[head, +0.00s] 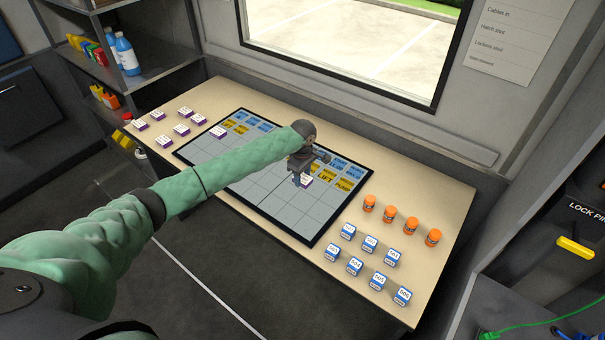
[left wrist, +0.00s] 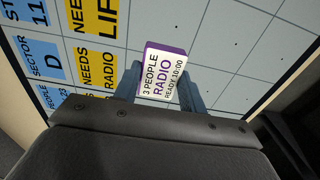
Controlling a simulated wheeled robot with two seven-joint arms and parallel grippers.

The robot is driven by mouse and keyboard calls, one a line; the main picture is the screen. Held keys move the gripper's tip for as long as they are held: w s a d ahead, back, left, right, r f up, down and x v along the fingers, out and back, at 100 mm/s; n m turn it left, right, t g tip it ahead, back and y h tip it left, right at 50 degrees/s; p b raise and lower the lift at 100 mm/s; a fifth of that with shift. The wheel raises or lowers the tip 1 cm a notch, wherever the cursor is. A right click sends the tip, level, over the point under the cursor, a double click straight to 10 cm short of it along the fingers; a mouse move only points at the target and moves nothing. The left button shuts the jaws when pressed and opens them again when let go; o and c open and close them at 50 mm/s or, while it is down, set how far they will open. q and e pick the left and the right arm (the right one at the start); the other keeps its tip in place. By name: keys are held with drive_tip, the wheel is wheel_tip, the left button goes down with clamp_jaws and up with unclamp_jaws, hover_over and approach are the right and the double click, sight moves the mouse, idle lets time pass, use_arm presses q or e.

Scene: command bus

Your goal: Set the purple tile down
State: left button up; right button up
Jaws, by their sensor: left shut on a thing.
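The purple tile (left wrist: 163,76) is white-faced with a purple edge and reads "3 PEOPLE RADIO READY 10:00" in the left wrist view. My left gripper (left wrist: 162,88) is shut on it, one finger on each side. In the head view the tile (head: 306,181) shows partly below my left gripper (head: 302,176), over the right half of the gridded board (head: 270,204). I cannot tell whether the tile touches the board. Yellow and blue labels lie beside it, one reading "NEEDS RADIO" (left wrist: 112,62). My right gripper is not in view.
Several purple-edged tiles (head: 182,130) lie on the table left of the board. Several blue-and-white blocks (head: 369,244) and orange canisters (head: 390,214) stand to its right. The board's front cells are bare. A window (head: 350,45) is behind the table.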

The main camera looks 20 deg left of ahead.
sight(303, 177)
use_arm(q)
drive_tip(key=shift+f, duration=0.1)
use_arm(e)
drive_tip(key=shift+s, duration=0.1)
use_arm(q)
drive_tip(key=o, duration=1)
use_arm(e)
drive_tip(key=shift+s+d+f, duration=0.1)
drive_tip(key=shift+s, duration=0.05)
use_arm(q)
drive_tip(key=shift+r, duration=0.35)
wheel_tip(303, 177, up, 4)
drive_tip(key=shift+r+b, duration=0.1)
drive_tip(key=shift+b, duration=0.9)
wheel_tip(303, 177, up, 7)
drive_tip(key=shift+r+b, duration=0.15)
drive_tip(key=shift+b, duration=0.75)
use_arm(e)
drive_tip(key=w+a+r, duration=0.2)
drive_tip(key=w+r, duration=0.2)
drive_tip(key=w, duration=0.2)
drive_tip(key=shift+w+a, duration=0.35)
